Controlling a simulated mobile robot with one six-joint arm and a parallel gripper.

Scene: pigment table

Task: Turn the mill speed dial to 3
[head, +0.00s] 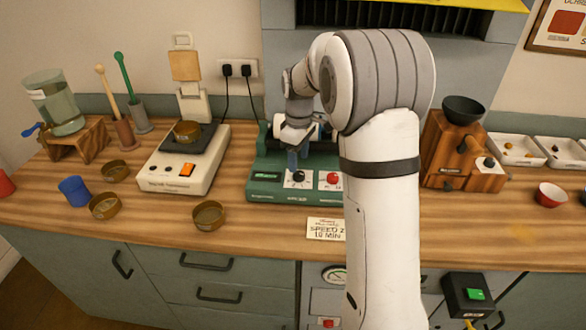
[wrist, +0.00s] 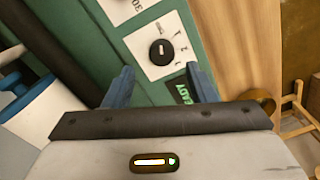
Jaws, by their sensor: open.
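The green mill (head: 262,190) stands at the middle of the worktop, partly hidden behind my arm. Its black round speed dial (head: 299,176) sits on a white plate on the front panel. In the wrist view the dial (wrist: 161,53) shows a short white mark, with small numbers around it; I cannot tell for certain which setting it points to. My gripper (head: 293,160) is just above the dial and pointed at the panel. In the wrist view its two blue fingers (wrist: 160,84) are spread and empty, with the dial ahead between them, apart from it.
A card (head: 326,229) in front reads "SPEED 2 10 MIN". A white scale (head: 183,172) stands left, a wooden grinder (head: 455,160) right.

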